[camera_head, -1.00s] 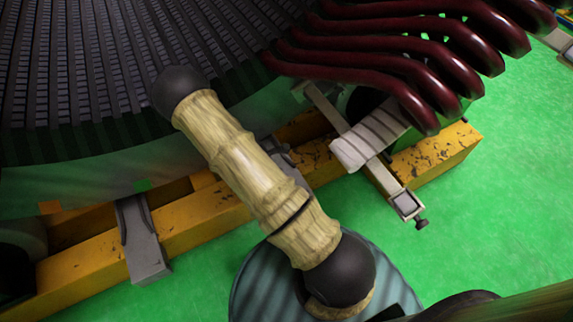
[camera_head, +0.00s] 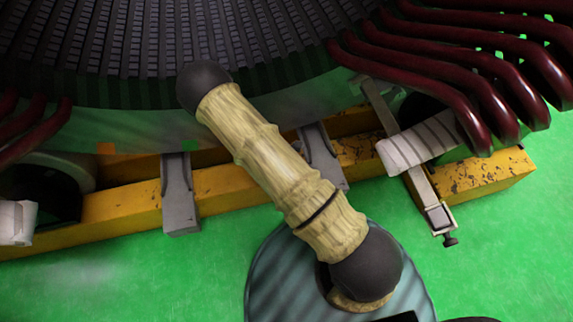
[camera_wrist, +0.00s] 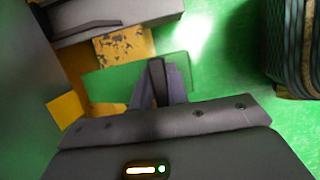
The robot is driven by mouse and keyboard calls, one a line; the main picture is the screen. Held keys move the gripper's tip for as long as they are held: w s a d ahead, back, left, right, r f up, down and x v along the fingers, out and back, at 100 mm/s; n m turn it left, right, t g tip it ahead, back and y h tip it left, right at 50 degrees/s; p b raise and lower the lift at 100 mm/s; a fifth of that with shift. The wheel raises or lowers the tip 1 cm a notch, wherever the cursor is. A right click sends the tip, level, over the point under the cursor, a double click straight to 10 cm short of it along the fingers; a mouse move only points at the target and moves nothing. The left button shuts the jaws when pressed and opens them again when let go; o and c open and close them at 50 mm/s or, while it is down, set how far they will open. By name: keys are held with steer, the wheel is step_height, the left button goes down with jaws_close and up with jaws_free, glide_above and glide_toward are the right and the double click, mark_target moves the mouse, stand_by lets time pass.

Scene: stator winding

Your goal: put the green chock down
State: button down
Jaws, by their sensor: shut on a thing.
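My gripper (camera_wrist: 158,75) shows in the wrist view, with its dark fingers shut on the green chock (camera_wrist: 112,84). The chock is a flat green slab that sticks out to the left of the fingers, with a smaller part to their right. It is close to the green floor in the picture; I cannot tell whether it touches anything.
The big dark slotted stator (camera_head: 270,45) stands on a worn yellow beam (camera_head: 110,210) with grey brackets (camera_head: 180,190). Dark red coils (camera_head: 470,80) hang over its right edge. A dark ribbed thing (camera_wrist: 298,45) is at right in the wrist view. Green floor (camera_head: 490,240) lies open in front.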

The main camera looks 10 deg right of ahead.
steer(key=d+r+m+g+y+p, duration=0.2)
steer(key=r+m+p, duration=0.7)
steer(key=r+p, duration=0.4)
steer(key=s+d+r+m+g+y+p, duration=0.1)
steer(key=d+r+m+g+y+p, duration=0.1)
steer(key=r+m+p, duration=0.7)
step_height(320, 180, up, 5)
steer(key=p, duration=1.2)
steer(key=shift+r+g+p, duration=0.2)
steer(key=shift+g+p, duration=0.1)
steer(key=shift+p, duration=0.1)
